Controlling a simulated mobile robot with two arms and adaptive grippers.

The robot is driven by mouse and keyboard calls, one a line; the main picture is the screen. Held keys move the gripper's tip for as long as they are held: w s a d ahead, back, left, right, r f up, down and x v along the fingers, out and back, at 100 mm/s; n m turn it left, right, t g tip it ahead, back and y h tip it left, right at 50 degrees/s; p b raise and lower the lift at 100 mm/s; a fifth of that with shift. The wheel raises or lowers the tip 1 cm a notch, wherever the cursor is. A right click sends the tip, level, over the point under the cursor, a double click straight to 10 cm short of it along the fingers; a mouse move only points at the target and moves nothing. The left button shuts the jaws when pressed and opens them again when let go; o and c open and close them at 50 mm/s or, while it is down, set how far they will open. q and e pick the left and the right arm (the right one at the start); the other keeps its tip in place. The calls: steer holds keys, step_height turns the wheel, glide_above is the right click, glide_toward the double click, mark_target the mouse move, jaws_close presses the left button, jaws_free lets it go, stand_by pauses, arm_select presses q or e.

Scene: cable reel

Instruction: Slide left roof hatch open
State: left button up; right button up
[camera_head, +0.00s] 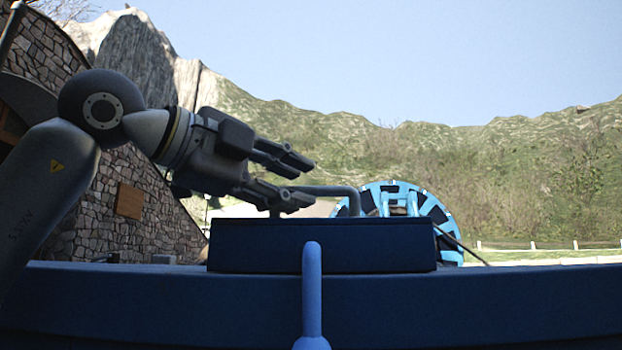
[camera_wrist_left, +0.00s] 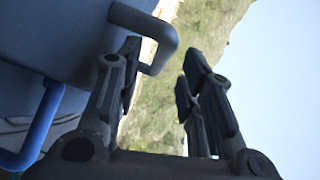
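The hatch shows in the head view as a dark blue raised panel (camera_head: 320,246). A grey bent handle (camera_head: 348,192) stands on its top. My left gripper (camera_head: 300,180) is open, its fingers level and pointing right, close to the handle's left end. The lower finger overlaps the handle in the picture. In the left wrist view the handle (camera_wrist_left: 170,45) lies by the tip of the left-hand finger, partly in line with the gap of my open gripper (camera_wrist_left: 160,62). I cannot tell whether they touch. The hatch surface (camera_wrist_left: 60,40) fills the upper left. My right gripper is not in view.
A blue roof edge (camera_head: 480,300) spans the front, with a light blue upright bar (camera_head: 312,290) before the hatch. A blue bar also shows in the wrist view (camera_wrist_left: 42,125). A light blue reel (camera_head: 440,215) stands behind. A stone building (camera_head: 100,200) is at left.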

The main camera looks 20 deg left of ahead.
mark_target(305, 190)
arm_select(q)
steer(key=p+x, duration=0.1)
steer(key=x, duration=0.3)
steer(key=shift+w, duration=0.2)
steer(key=shift+s, duration=0.1)
steer(key=shift+c, duration=0.5)
steer(key=c, duration=0.5)
steer(key=shift+f, duration=0.1)
jaws_close()
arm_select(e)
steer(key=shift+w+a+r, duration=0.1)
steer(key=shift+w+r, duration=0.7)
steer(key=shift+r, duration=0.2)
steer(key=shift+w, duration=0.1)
